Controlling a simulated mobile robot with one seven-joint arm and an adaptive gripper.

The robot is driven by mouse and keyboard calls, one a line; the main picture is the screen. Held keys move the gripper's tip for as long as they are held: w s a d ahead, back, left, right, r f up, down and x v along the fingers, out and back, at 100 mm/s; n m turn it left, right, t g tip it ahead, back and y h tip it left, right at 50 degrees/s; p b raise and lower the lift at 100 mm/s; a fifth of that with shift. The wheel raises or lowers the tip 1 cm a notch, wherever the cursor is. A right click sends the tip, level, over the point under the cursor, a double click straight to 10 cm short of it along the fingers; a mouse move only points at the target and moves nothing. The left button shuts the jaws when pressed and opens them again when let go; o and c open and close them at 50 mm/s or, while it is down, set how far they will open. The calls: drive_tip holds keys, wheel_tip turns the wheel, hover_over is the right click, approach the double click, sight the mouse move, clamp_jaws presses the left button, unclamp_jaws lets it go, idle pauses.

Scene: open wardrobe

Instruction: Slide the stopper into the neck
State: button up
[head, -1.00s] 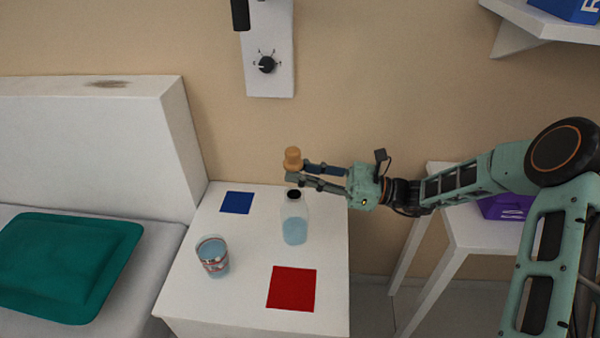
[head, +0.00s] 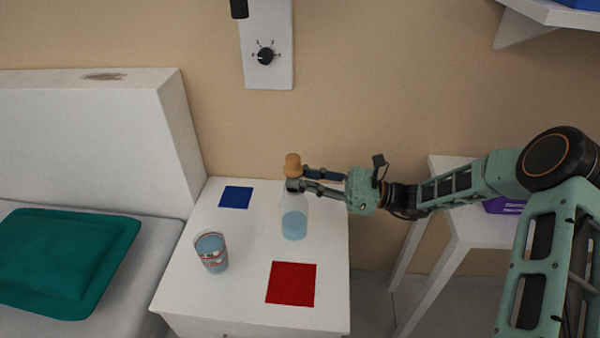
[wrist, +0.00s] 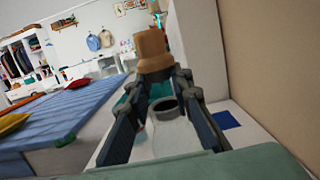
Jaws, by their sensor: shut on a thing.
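The cork-coloured stopper (head: 293,161) is upright between the fingertips of my gripper (head: 295,182), which is shut on it. It also shows in the wrist view (wrist: 153,50). The clear bottle (head: 294,218) holds pale blue liquid and stands upright on the white bedside table. In the head view my fingers hide its neck, just below the stopper. In the wrist view the open dark-rimmed neck (wrist: 166,106) shows between my fingers (wrist: 156,76), lower than the stopper and nearer the camera. The stopper appears apart from the neck.
A glass (head: 211,252) with blue liquid stands left of the bottle on the white table (head: 240,300). A blue square (head: 236,197) and a red square (head: 291,284) lie flat there. The wall is behind, and a bed with a teal pillow (head: 62,262) is at left.

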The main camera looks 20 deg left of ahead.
drive_tip(key=shift+f+b, duration=0.3)
drive_tip(key=shift+f, duration=0.6)
drive_tip(key=shift+s+f+p, duration=0.1)
drive_tip(key=shift+f+p, duration=0.1)
drive_tip(key=shift+p, duration=0.35)
idle(1.0)
